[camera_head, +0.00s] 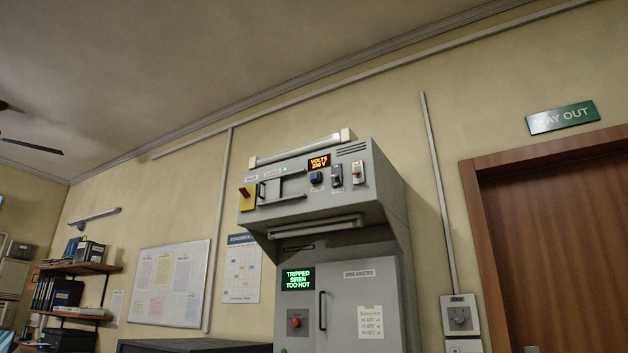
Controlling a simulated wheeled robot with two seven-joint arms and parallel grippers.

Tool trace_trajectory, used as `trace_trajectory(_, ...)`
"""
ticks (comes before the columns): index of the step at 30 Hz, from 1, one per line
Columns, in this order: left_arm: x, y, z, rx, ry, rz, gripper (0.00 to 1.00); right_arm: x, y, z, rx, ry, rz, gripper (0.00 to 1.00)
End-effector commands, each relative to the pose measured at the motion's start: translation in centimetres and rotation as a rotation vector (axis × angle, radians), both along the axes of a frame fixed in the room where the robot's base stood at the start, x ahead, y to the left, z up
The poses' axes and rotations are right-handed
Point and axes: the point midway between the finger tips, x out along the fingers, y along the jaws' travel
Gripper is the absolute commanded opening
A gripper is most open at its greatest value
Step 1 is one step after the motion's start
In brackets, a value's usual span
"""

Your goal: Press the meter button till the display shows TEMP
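The meter display (319,162) is a small dark screen on the upper front of the grey console (392,215). It shows orange text reading VOLTS, with a blurred number and V below it. A blue button (316,178) sits just under the display; its label is too small to read, so I cannot be sure it is the meter button. Neither of my grippers is in view.
Beside the blue button are two switches (337,175). A yellow plate with a red part (246,198) is at the panel's left. A lower green screen (298,279) reads TRIPPED SIREN TOO HOT. A red knob (295,321) sits below. A brown door (560,250) stands right.

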Motion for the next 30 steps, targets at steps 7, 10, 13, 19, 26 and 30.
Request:
trace_trajectory(7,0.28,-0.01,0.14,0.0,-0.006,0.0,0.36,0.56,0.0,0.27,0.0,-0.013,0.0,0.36)
trace_trajectory(10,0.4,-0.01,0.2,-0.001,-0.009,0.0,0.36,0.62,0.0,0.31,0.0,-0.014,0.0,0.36)
trace_trajectory(13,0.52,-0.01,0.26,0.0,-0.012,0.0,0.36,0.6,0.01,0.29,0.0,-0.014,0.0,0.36)
trace_trajectory(19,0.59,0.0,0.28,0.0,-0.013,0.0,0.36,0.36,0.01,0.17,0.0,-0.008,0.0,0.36)
trace_trajectory(26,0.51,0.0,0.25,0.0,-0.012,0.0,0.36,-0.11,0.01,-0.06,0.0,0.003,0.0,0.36)
trace_trajectory(30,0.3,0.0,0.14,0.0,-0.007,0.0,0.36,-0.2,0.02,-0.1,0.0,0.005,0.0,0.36)
